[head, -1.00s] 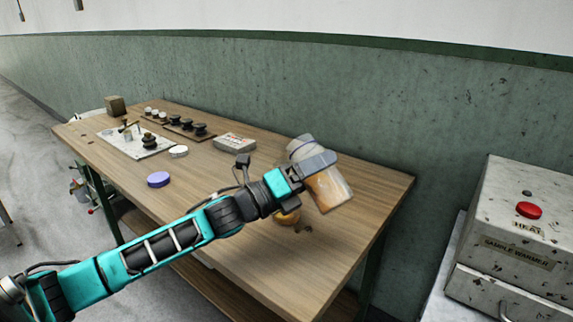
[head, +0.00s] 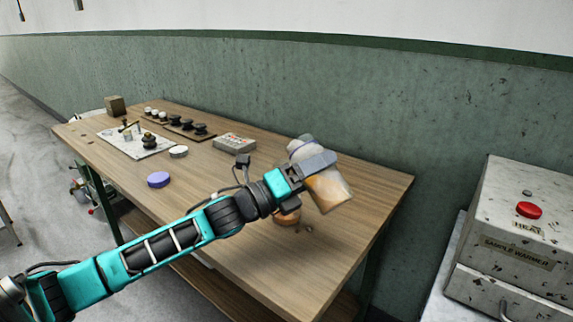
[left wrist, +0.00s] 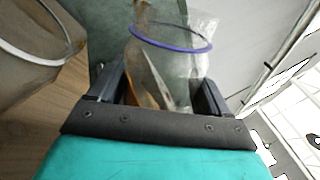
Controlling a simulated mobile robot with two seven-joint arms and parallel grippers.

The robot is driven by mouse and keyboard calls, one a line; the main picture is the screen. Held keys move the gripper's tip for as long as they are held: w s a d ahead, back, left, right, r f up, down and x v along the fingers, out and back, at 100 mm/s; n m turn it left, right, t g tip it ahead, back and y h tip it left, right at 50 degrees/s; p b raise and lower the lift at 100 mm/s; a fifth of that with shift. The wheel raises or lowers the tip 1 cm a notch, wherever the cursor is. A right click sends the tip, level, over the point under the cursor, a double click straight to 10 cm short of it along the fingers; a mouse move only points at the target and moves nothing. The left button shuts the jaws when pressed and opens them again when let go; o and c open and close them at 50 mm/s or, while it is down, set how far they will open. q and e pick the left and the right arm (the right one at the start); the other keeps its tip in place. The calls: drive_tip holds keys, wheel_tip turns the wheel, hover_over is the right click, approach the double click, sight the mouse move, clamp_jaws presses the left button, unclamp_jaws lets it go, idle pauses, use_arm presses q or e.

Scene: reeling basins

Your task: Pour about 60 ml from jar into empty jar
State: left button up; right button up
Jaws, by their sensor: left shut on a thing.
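My left gripper (head: 314,166) is shut on a clear jar (head: 328,192) with orange-brown contents. It holds the jar tilted above the right part of the table. The held jar's purple rim (left wrist: 172,38) shows between the fingers in the left wrist view. A second round vessel, brownish at its base (head: 288,217), stands on the table behind my left arm, which hides most of it. A vessel with a pale rim (left wrist: 40,52), probably the same one, shows at the left of the wrist view. Whether liquid is flowing between them is unclear. My right gripper is out of view.
A purple lid (head: 158,180) and a white lid (head: 178,152) lie on the wooden table (head: 240,262). A grey box (head: 234,142), weights and a small balance stand farther back. A sample warmer (head: 515,240) stands at the right. The table's front right is mostly clear.

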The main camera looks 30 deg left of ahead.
sight(321, 203)
use_arm(q)
drive_tip(key=shift+r, duration=0.15)
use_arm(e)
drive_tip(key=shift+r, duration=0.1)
